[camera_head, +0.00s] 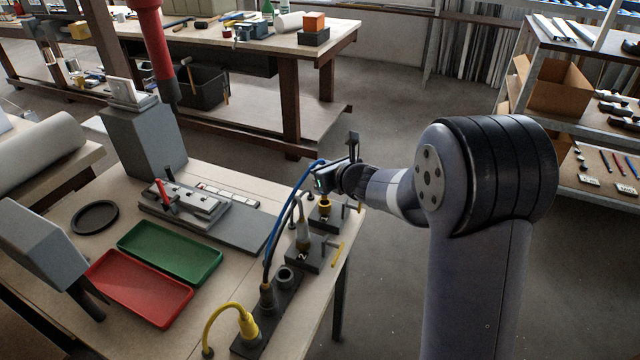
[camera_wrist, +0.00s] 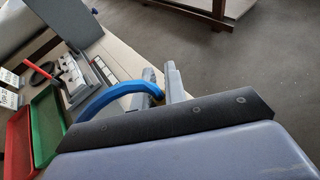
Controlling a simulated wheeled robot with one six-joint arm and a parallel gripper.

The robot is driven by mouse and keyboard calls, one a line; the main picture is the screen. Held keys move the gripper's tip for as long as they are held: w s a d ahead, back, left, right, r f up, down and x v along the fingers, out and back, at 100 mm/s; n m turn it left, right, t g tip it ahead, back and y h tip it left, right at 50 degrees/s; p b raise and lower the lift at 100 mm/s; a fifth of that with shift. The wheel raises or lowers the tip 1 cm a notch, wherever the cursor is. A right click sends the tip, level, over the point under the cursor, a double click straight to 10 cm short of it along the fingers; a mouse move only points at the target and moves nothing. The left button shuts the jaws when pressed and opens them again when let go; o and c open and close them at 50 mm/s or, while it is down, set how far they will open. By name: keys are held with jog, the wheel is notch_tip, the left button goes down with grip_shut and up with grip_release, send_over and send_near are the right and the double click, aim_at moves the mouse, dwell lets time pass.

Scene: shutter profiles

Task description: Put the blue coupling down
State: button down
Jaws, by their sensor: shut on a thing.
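The blue hose (camera_head: 272,237) of the blue coupling arches up from a dark block near the table's right edge to my gripper (camera_head: 324,181). In the wrist view the blue hose (camera_wrist: 112,94) bends in between the fingers of my gripper (camera_wrist: 160,84), which is shut on the coupling. The coupling itself is mostly hidden by the fingers. Just below my gripper in the head view is a brass-coloured fitting (camera_head: 325,203) over a dark valve block (camera_head: 322,221). I cannot tell whether the coupling touches it.
A grey coupling (camera_head: 303,238) stands on another valve block with a yellow lever (camera_head: 337,255). An open round socket (camera_head: 286,277) and a yellow coupling (camera_head: 248,323) are nearer. Left are a green tray (camera_head: 170,252), a red tray (camera_head: 138,287) and a black dish (camera_head: 95,217).

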jog(key=shift+f+b, duration=0.3)
jog(key=shift+f, duration=1.55)
jog(key=shift+f, duration=0.15)
jog(key=c, duration=1.5)
grip_release()
jog(key=shift+o, duration=0.2)
jog(key=shift+r, duration=0.3)
jog(key=v, duration=1.2)
jog(key=shift+w+f, duration=0.1)
jog(key=shift+f, duration=0.05)
